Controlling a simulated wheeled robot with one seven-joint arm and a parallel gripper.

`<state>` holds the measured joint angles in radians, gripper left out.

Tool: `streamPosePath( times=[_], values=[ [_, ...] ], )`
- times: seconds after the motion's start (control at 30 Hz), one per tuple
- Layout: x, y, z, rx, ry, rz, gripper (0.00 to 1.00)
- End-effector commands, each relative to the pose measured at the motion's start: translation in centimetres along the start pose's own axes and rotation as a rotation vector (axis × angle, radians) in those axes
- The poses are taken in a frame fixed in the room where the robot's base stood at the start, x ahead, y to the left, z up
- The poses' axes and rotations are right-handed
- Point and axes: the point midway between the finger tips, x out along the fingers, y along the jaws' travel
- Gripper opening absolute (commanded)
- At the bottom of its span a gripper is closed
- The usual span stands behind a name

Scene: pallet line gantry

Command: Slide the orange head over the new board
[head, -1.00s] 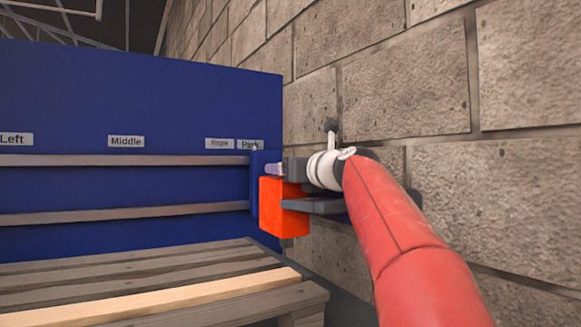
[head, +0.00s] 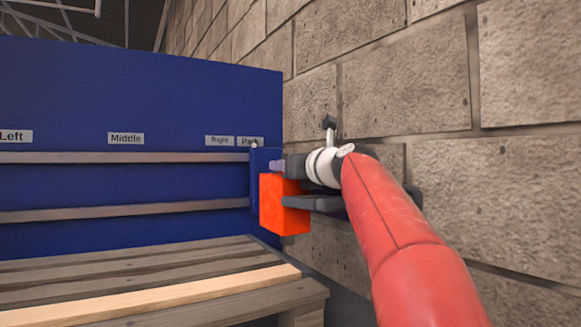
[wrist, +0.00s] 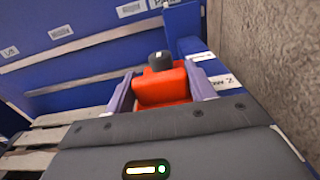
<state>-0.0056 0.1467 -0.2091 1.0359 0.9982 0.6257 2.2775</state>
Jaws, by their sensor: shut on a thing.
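The orange head (head: 283,205) hangs at the right end of two horizontal rails on the blue panel, beside the "Park" label. My gripper (head: 277,166) is at its upper part. In the wrist view my gripper (wrist: 160,98) has its pale purple fingers on either side of the orange head (wrist: 163,88), shut on it. A black knob (wrist: 160,60) stands at the far side of the head. The new board (head: 150,297), paler than the others, lies across the pallet (head: 120,262), left of and below the head. The grip contact is partly hidden.
The upper rail (head: 120,157) and lower rail (head: 120,212) run left along the blue panel (head: 150,95). Labels read "Left" (head: 14,136), "Middle" (head: 126,138) and, apparently, "Right" (head: 220,140). A block wall (head: 410,90) stands close on the right. The rails look clear to the left.

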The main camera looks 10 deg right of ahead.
Motion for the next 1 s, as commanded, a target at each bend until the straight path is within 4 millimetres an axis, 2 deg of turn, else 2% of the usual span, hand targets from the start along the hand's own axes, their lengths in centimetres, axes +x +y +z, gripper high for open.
streamPosePath(
  times=[0.2,0.33,0.47,0.73,0.77,0.9,1.0],
  values=[
    [-4.9,0.0,0.0,0.002,-0.002,-0.001,0.14],
    [-7.2,-0.1,0.0,0.0,0.0,-0.001,0.14],
    [-8.1,0.0,0.0,0.001,0.0,0.0,0.14],
    [-8.1,0.0,0.0,0.001,0.0,0.0,0.14],
    [-8.1,0.0,0.0,0.001,0.0,0.0,0.57],
    [-8.1,0.0,0.0,0.001,0.0,0.0,0.75],
    [-8.0,0.0,0.0,0.001,0.0,0.0,0.76]
  ],
)
